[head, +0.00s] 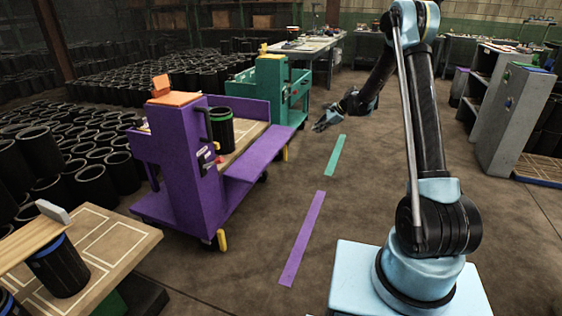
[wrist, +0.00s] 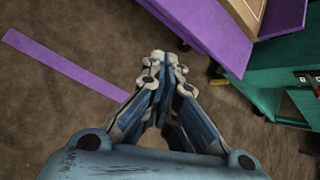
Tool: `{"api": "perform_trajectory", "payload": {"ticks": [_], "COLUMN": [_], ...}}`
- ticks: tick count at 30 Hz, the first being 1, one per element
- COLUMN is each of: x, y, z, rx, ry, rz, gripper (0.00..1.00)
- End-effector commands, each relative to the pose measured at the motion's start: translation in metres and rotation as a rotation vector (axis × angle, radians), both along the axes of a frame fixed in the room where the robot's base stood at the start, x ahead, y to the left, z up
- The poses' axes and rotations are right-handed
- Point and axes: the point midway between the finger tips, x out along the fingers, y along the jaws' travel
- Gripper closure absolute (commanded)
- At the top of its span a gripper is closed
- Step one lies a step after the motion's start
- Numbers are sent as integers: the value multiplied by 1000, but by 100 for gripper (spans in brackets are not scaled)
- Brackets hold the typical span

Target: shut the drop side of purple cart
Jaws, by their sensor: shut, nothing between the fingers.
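The purple cart (head: 190,178) stands left of centre in the head view. Its drop side (head: 256,152) is folded down, sticking outward on the right beside the bed. The drop side also shows at the top of the wrist view (wrist: 203,30). A black bin with a green rim (head: 221,136) stands on the cart's wooden bed. My gripper (head: 320,126) is shut and empty, apart from the cart and to the right of the drop side's far end. In the wrist view my gripper (wrist: 162,60) points toward the floor just beside the drop side's edge.
A teal cart (head: 272,82) stands just behind the purple one. A purple floor strip (head: 303,238) and a teal strip (head: 336,156) lie on open floor. A wooden-topped table (head: 100,235) is at lower left, and grey shelves (head: 510,115) are at right.

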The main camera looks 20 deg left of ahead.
Motion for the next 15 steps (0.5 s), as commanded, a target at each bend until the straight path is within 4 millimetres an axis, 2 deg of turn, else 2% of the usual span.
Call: {"api": "perform_trajectory", "payload": {"ticks": [1, 6, 15], "x": [7, 24, 38], "y": [11, 43, 95], "z": [-14, -61, -149], "rx": [17, 78, 179], "ry": [20, 97, 248], "rz": [-14, -75, -172], "gripper": [100, 100, 100]}}
